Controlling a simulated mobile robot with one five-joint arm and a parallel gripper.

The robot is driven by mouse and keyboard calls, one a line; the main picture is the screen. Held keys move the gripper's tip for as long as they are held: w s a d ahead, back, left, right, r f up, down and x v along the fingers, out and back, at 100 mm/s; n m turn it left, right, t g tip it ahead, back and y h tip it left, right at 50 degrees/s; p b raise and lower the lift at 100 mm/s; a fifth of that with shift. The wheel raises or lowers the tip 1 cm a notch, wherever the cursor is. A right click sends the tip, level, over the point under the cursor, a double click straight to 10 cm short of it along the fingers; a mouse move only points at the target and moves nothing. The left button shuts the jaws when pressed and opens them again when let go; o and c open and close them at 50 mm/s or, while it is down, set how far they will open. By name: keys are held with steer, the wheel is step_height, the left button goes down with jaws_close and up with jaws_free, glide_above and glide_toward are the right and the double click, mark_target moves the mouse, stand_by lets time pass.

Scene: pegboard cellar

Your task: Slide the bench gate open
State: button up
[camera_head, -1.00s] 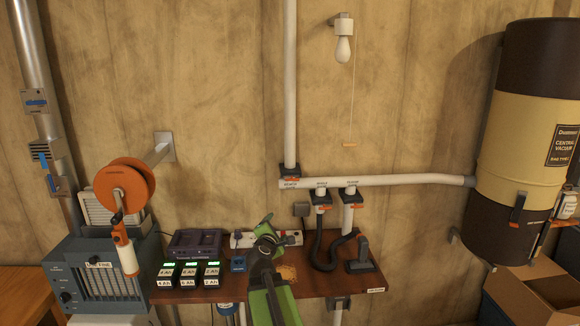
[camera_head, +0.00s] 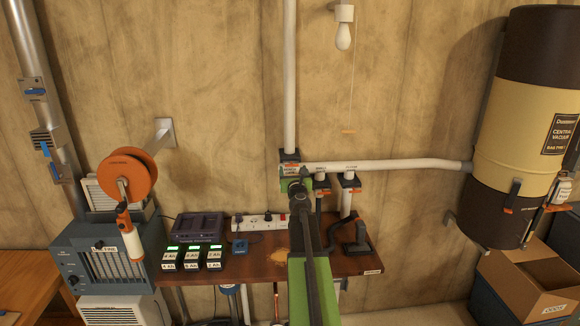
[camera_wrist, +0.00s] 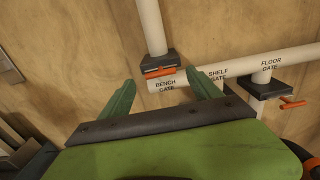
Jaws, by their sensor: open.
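The bench gate (camera_wrist: 160,65) is a dark block with an orange handle (camera_wrist: 160,73) at the foot of the vertical white pipe. A "BENCH GATE" label is on the pipe just below it in the wrist view. In the head view the bench gate (camera_head: 290,156) is just above my gripper (camera_head: 299,183), which partly covers the pipe below it. In the wrist view my gripper (camera_wrist: 160,96) is open. Its two green fingers point toward the gate, one on either side of the label, with nothing between them. I cannot tell the exact gap to the handle.
The shelf gate (camera_head: 321,179) and floor gate (camera_head: 350,182) hang from the horizontal pipe (camera_head: 410,166) to the right. Below is a wooden bench (camera_head: 262,268) with battery chargers (camera_head: 193,257) and a power strip (camera_head: 256,222). A light bulb (camera_head: 342,37) hangs above.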

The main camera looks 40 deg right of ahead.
mark_target(292, 165)
steer(key=x, duration=0.6)
steer(key=shift+c, duration=0.2)
jaws_close()
